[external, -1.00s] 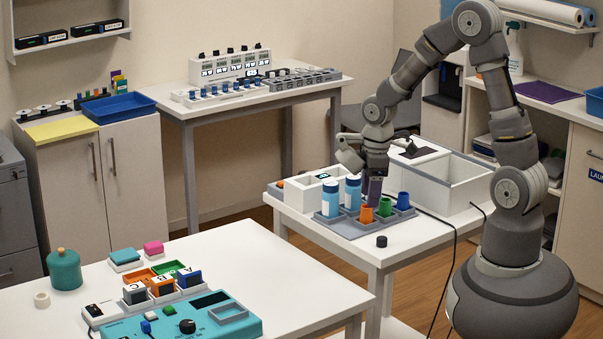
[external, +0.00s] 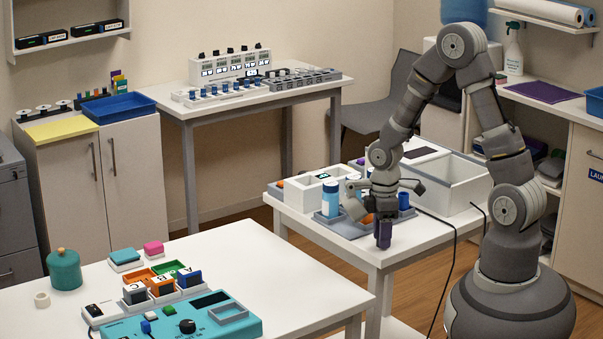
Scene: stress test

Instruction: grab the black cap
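My gripper (external: 384,236) points straight down at the front edge of the small white table, in front of the grey tray (external: 350,232). Its dark, purplish lower end reaches down to the tabletop, at the place where the small black cap stood in the earlier picture. I cannot make out the cap apart from the gripper now; it is hidden by it or merges with its dark end. The fingers are too small and dark to tell whether they are open or shut.
The tray holds a blue-and-white bottle (external: 331,199), a blue cup (external: 403,200) and an orange cup (external: 367,218) partly hidden by my arm. White open boxes (external: 455,190) stand behind. A black cable (external: 454,255) hangs off the table's right side. Free tabletop lies right of my gripper.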

